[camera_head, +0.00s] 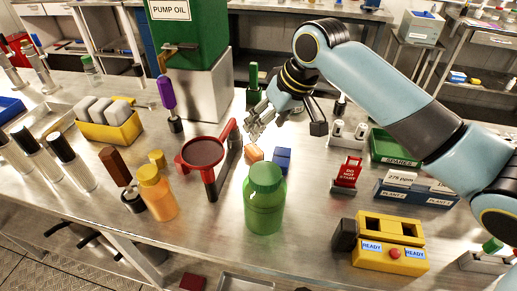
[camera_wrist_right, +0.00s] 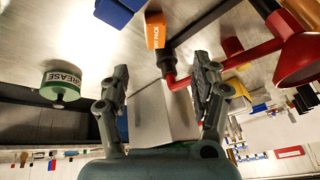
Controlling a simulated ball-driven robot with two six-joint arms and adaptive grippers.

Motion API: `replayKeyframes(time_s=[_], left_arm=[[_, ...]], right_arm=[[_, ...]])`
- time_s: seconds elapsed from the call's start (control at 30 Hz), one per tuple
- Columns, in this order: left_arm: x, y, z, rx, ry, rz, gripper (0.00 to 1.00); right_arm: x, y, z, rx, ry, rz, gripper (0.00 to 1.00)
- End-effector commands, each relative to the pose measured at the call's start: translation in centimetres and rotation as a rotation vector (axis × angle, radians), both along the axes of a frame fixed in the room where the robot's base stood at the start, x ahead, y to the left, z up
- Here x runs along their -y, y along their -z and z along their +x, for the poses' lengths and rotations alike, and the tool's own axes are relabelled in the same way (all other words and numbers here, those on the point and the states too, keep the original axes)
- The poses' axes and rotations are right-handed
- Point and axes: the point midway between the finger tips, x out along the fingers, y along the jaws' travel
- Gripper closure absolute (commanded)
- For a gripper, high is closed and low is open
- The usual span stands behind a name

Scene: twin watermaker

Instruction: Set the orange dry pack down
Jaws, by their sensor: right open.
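The orange dry pack (camera_head: 254,153) rests on the metal bench beside a dark blue block (camera_head: 282,159). The dry pack also shows in the right wrist view (camera_wrist_right: 155,32), with lettering on its side. My right gripper (camera_head: 258,126) is open and empty, above and behind the pack in the head view. In the right wrist view the open fingers (camera_wrist_right: 161,72) point toward the pack, which lies beyond the fingertips and apart from them. My left gripper is in neither view.
A red holder with a dark round disc (camera_head: 203,153) stands left of the pack. A green jar (camera_head: 264,199) stands in front. A yellow box (camera_head: 390,243) with a red button sits at front right. A green grease tin (camera_wrist_right: 61,84) shows in the wrist view.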

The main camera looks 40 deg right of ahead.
Motion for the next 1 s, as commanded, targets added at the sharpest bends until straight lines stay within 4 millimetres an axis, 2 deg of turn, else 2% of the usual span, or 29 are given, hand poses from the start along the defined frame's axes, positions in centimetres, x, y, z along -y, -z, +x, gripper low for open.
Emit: replayKeyframes(time_s=[0.1,0.27,0.37,0.6,0.8,1.0], left_arm=[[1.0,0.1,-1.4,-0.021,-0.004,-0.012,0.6],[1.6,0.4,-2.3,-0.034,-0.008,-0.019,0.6],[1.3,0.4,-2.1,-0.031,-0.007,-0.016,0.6],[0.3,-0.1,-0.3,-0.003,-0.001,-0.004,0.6],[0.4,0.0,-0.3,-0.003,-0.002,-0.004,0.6],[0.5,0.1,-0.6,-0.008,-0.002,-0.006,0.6]], right_arm=[[-0.2,1.4,0.0,-0.012,0.002,0.003,0.36],[-0.5,4.0,1.1,-0.012,0.001,0.002,0.36],[-0.6,5.0,1.6,-0.01,0.0,0.001,0.36],[-0.7,7.2,2.6,-0.012,-0.001,0.0,0.36],[-0.9,9.8,3.6,-0.011,-0.001,-0.001,0.36],[-0.9,10.2,3.8,-0.01,-0.002,-0.001,0.36]])
